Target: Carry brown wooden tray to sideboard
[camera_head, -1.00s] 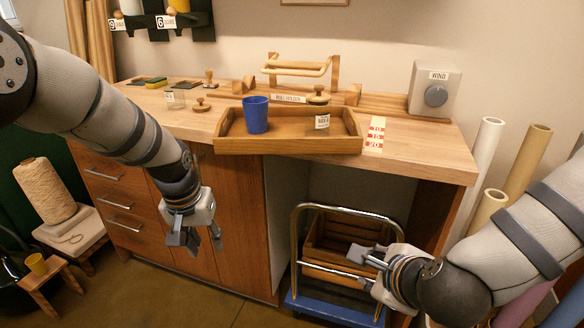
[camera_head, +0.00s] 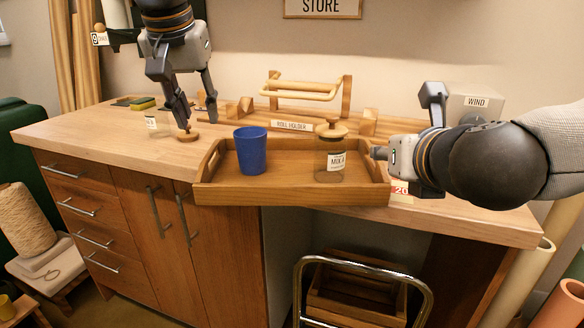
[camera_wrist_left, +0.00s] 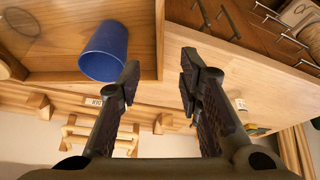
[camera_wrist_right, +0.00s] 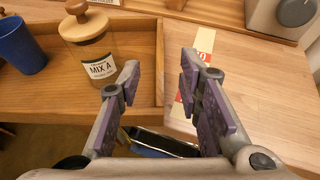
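The brown wooden tray (camera_head: 290,192) lies on the cabinet worktop, its front side at or over the front edge. In it stand a blue cup (camera_head: 252,152) and a glass jar (camera_head: 330,162) with a wooden lid and a "MIX A" label. My left gripper (camera_head: 198,122) is open above the tray's left end; in the left wrist view the tray's end wall (camera_wrist_left: 160,45) lines up between its fingers. My right gripper (camera_head: 408,128) is open at the right end; in the right wrist view that end wall (camera_wrist_right: 159,65) lines up between its fingers. I cannot tell which furniture is the sideboard.
A wooden roll holder (camera_head: 300,88) stands behind the tray. A WIND box (camera_head: 478,102) is behind my right arm. A trolley with a wooden crate (camera_head: 358,298) stands below.

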